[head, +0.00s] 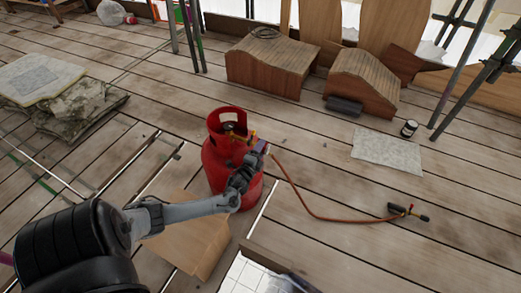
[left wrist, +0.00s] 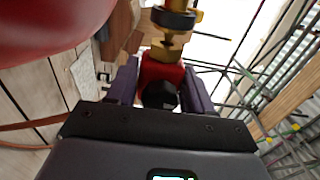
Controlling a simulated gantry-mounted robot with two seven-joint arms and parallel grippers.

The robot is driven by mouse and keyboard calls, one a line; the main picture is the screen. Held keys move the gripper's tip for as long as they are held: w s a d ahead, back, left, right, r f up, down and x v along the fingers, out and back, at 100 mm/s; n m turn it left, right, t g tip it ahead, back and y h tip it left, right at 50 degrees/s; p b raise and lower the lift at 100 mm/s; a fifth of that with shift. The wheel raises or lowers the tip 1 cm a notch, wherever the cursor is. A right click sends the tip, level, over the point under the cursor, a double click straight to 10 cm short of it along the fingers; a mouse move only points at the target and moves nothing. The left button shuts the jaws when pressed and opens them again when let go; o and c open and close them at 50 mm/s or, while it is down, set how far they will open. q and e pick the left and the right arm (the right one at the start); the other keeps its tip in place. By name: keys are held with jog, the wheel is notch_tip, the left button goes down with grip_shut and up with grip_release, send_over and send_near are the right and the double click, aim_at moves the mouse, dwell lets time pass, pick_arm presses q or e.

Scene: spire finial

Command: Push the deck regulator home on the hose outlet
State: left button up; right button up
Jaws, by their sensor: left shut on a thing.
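The red gas cylinder (head: 214,170) stands upright on the deck, and its red side (left wrist: 50,25) fills the upper left of the left wrist view. My left gripper (head: 259,148) is beside its collar. In the left wrist view its purple fingers (left wrist: 160,90) are shut on the deck regulator (left wrist: 158,72), a red body with a black round knob. A brass fitting with a black ring (left wrist: 176,20) lies in line just beyond the regulator. The two look touching or very close; I cannot tell how fully they are joined. My right gripper is not in view.
An orange hose (head: 300,198) runs from near the gripper to a torch (head: 408,211) on the planks. A cardboard box (head: 188,235) is at the cylinder's front left. Wooden roof-like pieces (head: 270,65) and scaffold poles stand behind. Open planks lie to the right.

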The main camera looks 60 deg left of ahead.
pick_arm(q)
jog(key=shift+r+p, duration=0.1)
jog(key=shift+p, duration=0.3)
dwell(0.8)
dwell(0.4)
jog(key=shift+s+a, duration=0.35)
jog(key=shift+a, duration=0.25)
jog(key=o, duration=1)
jog(key=shift+o, duration=0.2)
jog(key=p+v, duration=0.5)
jog(key=v, duration=0.5)
jog(key=shift+s+d, duration=0.2)
jog(key=shift+s, duration=0.1)
